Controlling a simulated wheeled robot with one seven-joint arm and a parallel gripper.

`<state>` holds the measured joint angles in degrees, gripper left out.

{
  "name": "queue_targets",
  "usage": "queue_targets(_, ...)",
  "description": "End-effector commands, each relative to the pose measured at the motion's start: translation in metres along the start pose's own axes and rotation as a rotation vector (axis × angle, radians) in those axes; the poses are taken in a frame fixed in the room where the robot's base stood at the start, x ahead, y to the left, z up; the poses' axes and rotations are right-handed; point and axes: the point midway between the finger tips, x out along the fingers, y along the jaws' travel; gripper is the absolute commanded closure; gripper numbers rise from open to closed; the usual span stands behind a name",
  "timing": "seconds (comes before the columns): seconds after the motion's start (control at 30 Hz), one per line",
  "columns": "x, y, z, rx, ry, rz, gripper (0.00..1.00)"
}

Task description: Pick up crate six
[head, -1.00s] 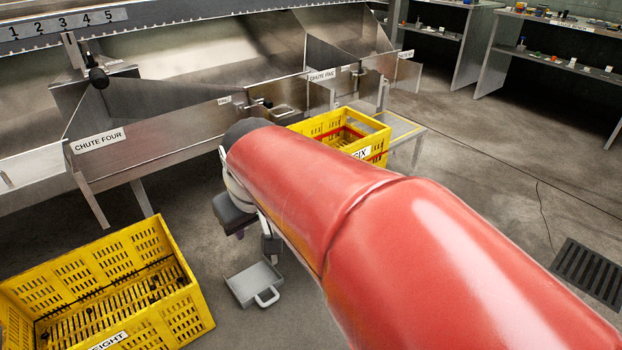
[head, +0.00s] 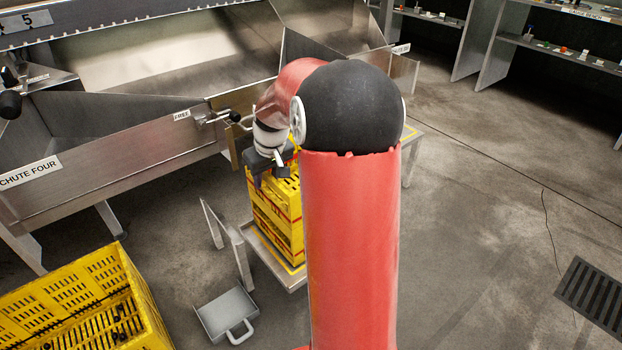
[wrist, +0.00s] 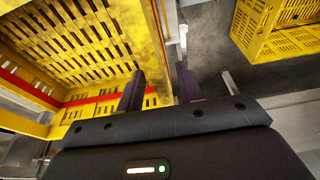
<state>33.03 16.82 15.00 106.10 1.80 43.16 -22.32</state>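Crate six, a yellow slotted crate with red bands (head: 274,220), stands on a low metal stand below the chutes in the head view. My arm hides its right part, and its label does not show now. My gripper (head: 270,176) is at the crate's upper left side. In the wrist view, my gripper (wrist: 158,82) is open, its two dark fingers apart. The crate (wrist: 155,35) fills the upper left there, its slotted inside showing. One finger overlaps the crate's inside and the other is past its side wall; I cannot tell whether either touches.
Crate eight (head: 130,285) stands on the floor at the lower left and also shows in the wrist view (wrist: 285,38). A grey handled pan (head: 226,315) lies on the floor between. The stand (head: 283,270) has a yellow-edged top. The chute front (head: 110,150) is close behind.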

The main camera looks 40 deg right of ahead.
Motion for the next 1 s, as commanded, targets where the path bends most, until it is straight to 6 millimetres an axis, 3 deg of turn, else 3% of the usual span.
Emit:
queue_targets(0.2, 0.026, -0.001, 0.0, 0.001, -0.001, -0.001, 0.64)
queue_targets(0.43, 0.028, -0.001, 0.0, 0.0, 0.001, 0.0, 0.64)
queue_targets(0.73, 0.028, -0.001, 0.0, 0.0, 0.001, 0.0, 1.0)
queue_targets(1.0, 0.027, -0.001, -0.001, 0.0, 0.003, 0.001, 1.0)
